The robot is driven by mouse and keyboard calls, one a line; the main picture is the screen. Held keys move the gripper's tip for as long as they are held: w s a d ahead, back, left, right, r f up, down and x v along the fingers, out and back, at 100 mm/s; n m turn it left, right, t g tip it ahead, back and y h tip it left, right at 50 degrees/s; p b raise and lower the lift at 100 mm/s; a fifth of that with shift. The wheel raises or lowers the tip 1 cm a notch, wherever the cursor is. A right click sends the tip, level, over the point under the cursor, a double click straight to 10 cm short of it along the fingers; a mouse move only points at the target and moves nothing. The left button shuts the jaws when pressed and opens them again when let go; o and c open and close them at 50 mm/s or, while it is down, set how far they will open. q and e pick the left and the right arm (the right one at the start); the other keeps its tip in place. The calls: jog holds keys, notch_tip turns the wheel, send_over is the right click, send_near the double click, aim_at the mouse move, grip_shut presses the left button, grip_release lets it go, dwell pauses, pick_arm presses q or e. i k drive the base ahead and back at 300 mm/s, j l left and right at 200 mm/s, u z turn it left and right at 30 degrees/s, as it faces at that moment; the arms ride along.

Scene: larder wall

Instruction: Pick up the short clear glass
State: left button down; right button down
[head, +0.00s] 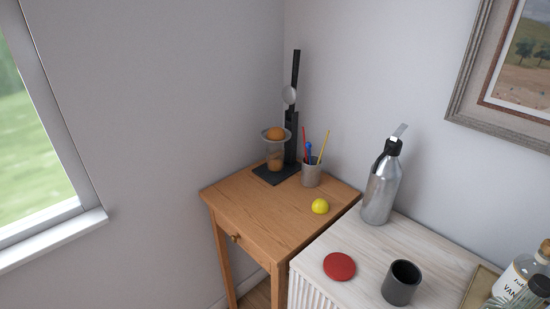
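A clear glass-like vessel (275,152) stands on a dark flat base (267,177) at the back of the wooden table. Something brownish-orange shows inside or through its lower part. A round orange thing (274,133) sits in a shallow dish or rim (263,136) at its top; I cannot tell if that rim belongs to the vessel. No other clear short glass is plainly visible. Neither of my grippers is in view.
A tall black post (295,70) rises behind the vessel. A pen cup (311,176) stands right beside it. A yellow ball-like thing (320,206) lies on the wooden table (243,205). The white cabinet (345,238) holds a steel bottle (380,195), red disc (339,266), dark cup (401,284).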

aim_at(275, 153)
jog(key=i+j+z, duration=0.2)
jog(key=i+j, duration=0.2)
jog(key=j, duration=0.25)
jog(key=i+j+z, duration=0.1)
jog(key=j, duration=0.2)
jog(key=i+j, duration=0.2)
jog(key=j, duration=0.15)
jog(key=i+z, duration=0.05)
